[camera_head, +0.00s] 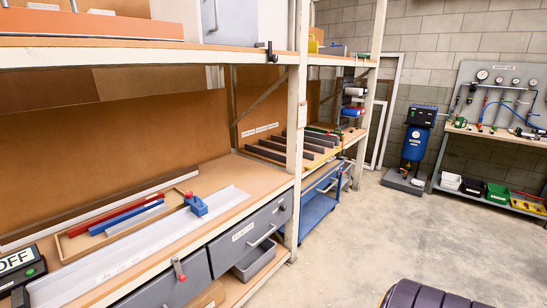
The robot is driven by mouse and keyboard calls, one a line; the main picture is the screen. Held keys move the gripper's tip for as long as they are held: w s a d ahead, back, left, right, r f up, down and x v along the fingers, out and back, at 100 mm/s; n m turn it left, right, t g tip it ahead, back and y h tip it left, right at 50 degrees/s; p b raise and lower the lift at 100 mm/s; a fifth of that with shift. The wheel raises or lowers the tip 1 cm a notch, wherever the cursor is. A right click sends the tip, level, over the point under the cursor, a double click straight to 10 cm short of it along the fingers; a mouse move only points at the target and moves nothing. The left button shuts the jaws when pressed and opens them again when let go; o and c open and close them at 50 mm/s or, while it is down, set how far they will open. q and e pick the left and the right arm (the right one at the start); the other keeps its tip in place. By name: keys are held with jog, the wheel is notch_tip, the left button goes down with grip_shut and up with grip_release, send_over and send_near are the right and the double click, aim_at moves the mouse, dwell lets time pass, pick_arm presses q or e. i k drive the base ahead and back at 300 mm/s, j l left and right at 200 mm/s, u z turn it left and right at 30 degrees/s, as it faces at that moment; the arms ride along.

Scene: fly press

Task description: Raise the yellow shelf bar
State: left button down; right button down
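I see no bar that I can clearly tell is the yellow shelf bar. A small yellow object (313,45) stands on the upper shelf behind the white upright post. A narrow yellow strip (264,158) lies along the front of the dark dividers on the middle shelf, beyond the wooden bay. I cannot tell whether either is the bar. Neither of my grippers is in the picture, and nothing is seen touching the shelving.
The near shelf (262,178) holds a wooden tray with red and blue bars (120,219) and a long pale metal channel (140,250). Grey drawers (250,238) sit below. A blue cart (316,212) stands beyond the post (295,130).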

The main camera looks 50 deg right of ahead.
aim_at(328, 158)
jog(key=z, duration=2)
jog(key=i, duration=0.05)
